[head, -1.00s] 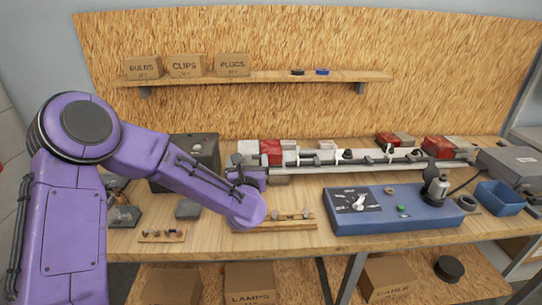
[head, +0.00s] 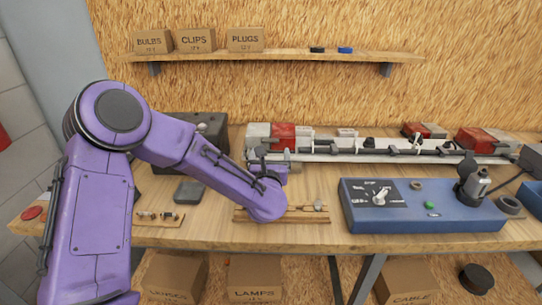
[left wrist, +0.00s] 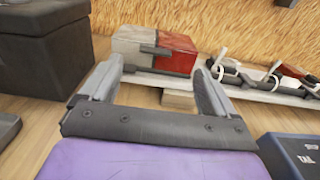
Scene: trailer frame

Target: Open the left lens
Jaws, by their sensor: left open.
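The left lens, a red and clear-white block (head: 284,134), sits at the left end of the white trailer bar (head: 325,157). It also shows in the left wrist view (left wrist: 172,52), where it looks seated on its base with a dark tab (left wrist: 157,51) at its front. My left gripper (head: 268,160) is just in front of the lens in the head view. In the left wrist view my left gripper (left wrist: 156,80) is open and empty, its fingers spread either side of the lens's near face. I cannot tell whether either finger touches it. My right gripper is not in view.
A blue tester box (head: 420,206) stands at the right front. A dark box (head: 190,140) stands behind my left arm. Small wooden racks (head: 158,218) lie along the front edge. More red and white lenses (head: 482,140) are on the bar's right. A shelf (head: 280,56) holds cartons.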

